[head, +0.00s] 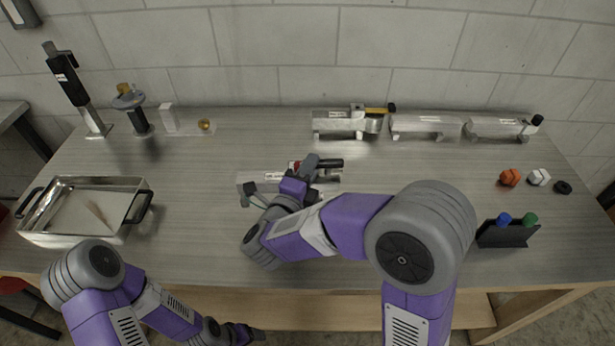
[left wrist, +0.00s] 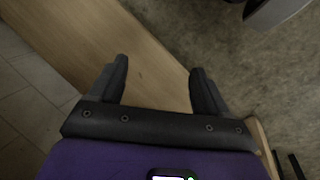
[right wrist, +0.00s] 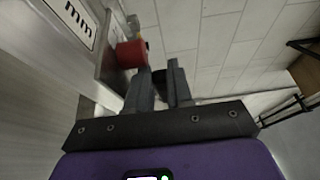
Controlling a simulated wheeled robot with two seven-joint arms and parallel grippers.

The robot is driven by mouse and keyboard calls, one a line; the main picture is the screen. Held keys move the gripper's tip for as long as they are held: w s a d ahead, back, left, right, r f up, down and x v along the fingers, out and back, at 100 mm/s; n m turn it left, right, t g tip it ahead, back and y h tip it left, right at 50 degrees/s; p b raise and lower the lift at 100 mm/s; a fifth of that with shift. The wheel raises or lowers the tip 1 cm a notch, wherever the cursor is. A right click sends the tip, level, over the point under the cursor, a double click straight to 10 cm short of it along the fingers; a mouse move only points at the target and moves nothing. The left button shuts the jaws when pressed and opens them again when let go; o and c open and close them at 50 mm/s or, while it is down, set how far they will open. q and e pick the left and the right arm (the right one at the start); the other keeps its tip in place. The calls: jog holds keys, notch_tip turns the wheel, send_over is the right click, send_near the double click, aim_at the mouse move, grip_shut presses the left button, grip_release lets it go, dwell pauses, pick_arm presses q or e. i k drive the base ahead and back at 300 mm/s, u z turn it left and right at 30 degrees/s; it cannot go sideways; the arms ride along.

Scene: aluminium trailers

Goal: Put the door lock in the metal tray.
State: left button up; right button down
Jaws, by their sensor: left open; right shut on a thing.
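The metal tray (head: 138,184), shallow and silvery with black handles, stands at the left of the bench. An aluminium trailer body (head: 250,178) lies mid-bench, partly hidden by my right arm. A door lock (head: 333,163) with a dark end and a red part shows at it; the red part shows in the right wrist view (right wrist: 130,53) beside my fingertips. My right gripper (head: 306,168) is shut at the lock, its fingers close together; the grip is mostly hidden. My left gripper (head: 243,332) is open and empty below the bench's front edge; it also shows in the left wrist view (left wrist: 157,85).
Several trailer bodies (head: 428,123) line the back of the bench. A black scanner-like stand (head: 75,85) and a grey fixture (head: 136,118) stand back left. Orange, white and black nuts (head: 510,177) and a black holder (head: 510,235) are at the right. Bench between tray and trailer is clear.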

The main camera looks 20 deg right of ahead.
aim_at(86, 225)
jog(key=u, duration=2.8)
jog(key=i, duration=1.9)
jog(key=z, duration=2.8)
